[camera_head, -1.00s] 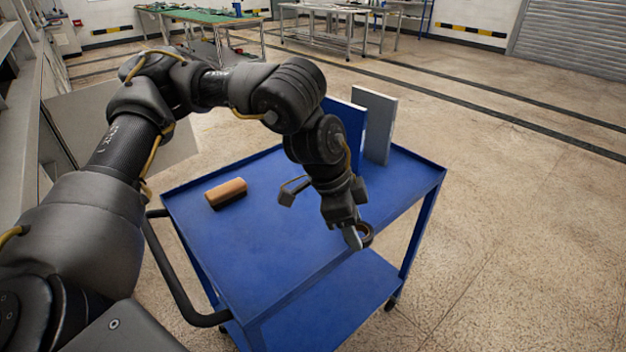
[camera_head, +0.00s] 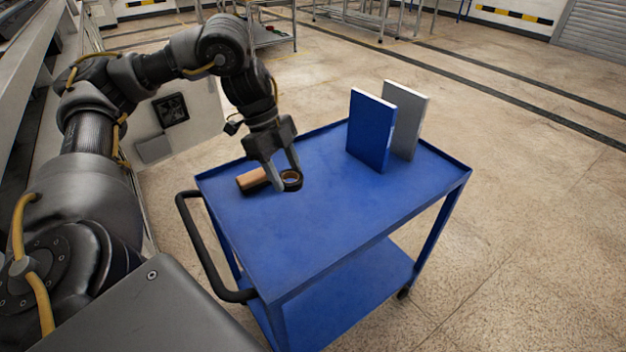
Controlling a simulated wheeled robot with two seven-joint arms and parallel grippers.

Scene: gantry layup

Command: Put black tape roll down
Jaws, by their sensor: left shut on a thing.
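The black tape roll (camera_head: 292,181) is a small dark ring with a brown inside, in the head view over the back left part of the blue cart top. My left gripper (camera_head: 284,180) points down and is shut on the roll, with a finger at its rim. I cannot tell whether the roll touches the cart top or hangs just above it. The blue cart (camera_head: 330,225) has a wide bare top. My right gripper is not in view.
A brush with a tan back (camera_head: 251,179) lies just left of the gripper, partly hidden. A blue panel (camera_head: 370,130) and a grey panel (camera_head: 408,118) stand upright at the back right. The cart's middle and front are clear. A black handle (camera_head: 205,250) is at its left.

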